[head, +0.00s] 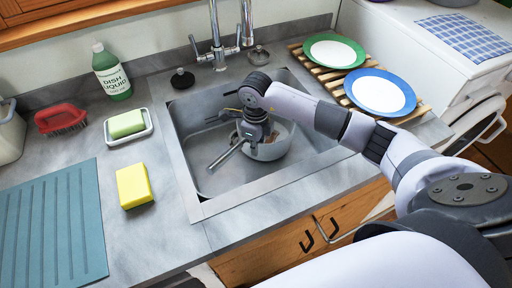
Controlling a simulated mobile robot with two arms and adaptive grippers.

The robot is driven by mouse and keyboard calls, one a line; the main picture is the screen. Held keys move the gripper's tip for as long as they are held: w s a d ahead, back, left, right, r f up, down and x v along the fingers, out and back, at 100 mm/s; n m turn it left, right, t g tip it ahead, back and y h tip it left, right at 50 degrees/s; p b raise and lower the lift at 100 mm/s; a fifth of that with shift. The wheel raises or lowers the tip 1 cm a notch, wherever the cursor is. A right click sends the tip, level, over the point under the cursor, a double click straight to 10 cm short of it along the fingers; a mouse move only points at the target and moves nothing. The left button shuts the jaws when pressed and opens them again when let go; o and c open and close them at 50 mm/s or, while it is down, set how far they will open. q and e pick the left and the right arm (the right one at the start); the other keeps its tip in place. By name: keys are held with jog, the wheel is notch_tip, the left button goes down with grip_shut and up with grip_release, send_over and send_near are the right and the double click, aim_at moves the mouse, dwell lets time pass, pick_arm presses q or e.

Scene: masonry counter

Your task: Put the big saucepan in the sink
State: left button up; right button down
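The big saucepan (270,150) is a pale metal pan inside the sink (187,178), in its middle to right part. Its long grey handle (225,158) points toward the lower left. My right gripper (254,134) reaches down over the sink from the right and is at the pan, where the handle meets the rim. Its wrist hides part of the pan and the fingertips are not clear, so I cannot tell whether it grips the handle. I cannot tell whether the pan rests fully on the sink floor. My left gripper is not in view.
A faucet (218,50) stands behind the sink. Plates (380,92) lie on a wooden rack at right.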

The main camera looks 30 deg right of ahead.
jog(key=shift+s+f, duration=0.2)
jog(key=shift+f, duration=0.15)
jog(key=shift+f, duration=0.15)
jog(key=c, duration=1.8)
grip_release()
notch_tip(320, 180, up, 8)
jog(key=shift+f+b, duration=0.1)
jog(key=shift+b, duration=0.45)
